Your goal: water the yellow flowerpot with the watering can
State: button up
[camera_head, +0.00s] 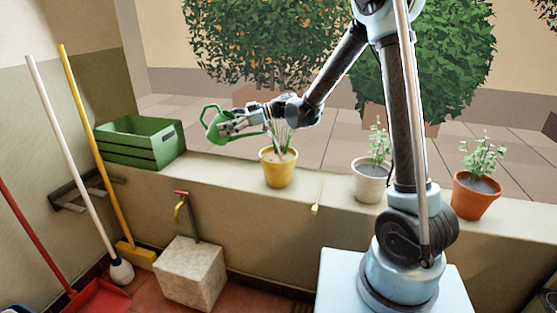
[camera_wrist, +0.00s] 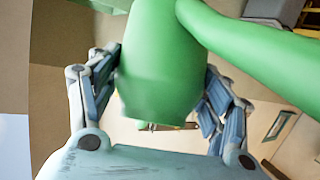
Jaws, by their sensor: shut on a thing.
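The green watering can (camera_head: 213,121) is up in the air above the wall ledge, to the left of and higher than the yellow flowerpot. My gripper (camera_head: 230,124) is shut on it; in the wrist view the can's green body (camera_wrist: 160,65) sits between both fingers. The yellow flowerpot (camera_head: 279,172) stands upright on the ledge with a thin-leaved plant, partly behind my wrist. No water shows.
A green crate (camera_head: 142,150) stands on the ledge at left. A white pot (camera_head: 369,186) and a terracotta pot (camera_head: 471,200) stand to the right. A tap (camera_head: 183,205) rises beside a stone block (camera_head: 193,272) below. Brooms lean at far left.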

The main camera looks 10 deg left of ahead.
aim_at(221, 138)
jog(key=shift+w+d+r+y+p, duration=0.1)
jog(key=shift+d+r+y+p, duration=0.3)
jog(key=shift+d+r, duration=0.25)
dwell(1.6)
jog(key=a+f+h, duration=0.1)
jog(key=f, duration=0.1)
jog(key=a+f+h, duration=0.1)
jog(key=f, duration=0.2)
jog(key=a+f+h, duration=0.1)
jog(key=f, duration=0.1)
jog(key=shift+s+a+f+t, duration=0.15)
jog(key=shift+s+a+t, duration=0.15)
jog(key=shift+s+a, duration=0.05)
notch_tip(221, 138, down, 8)
jog(key=a+h+b, duration=0.2)
jog(key=h+b, duration=0.1)
jog(key=shift+s+a+f+t+h, duration=0.15)
jog(key=shift+s+a+t+h, duration=0.05)
jog(key=shift+a+t+h, duration=0.2)
jog(key=shift+d, duration=0.15)
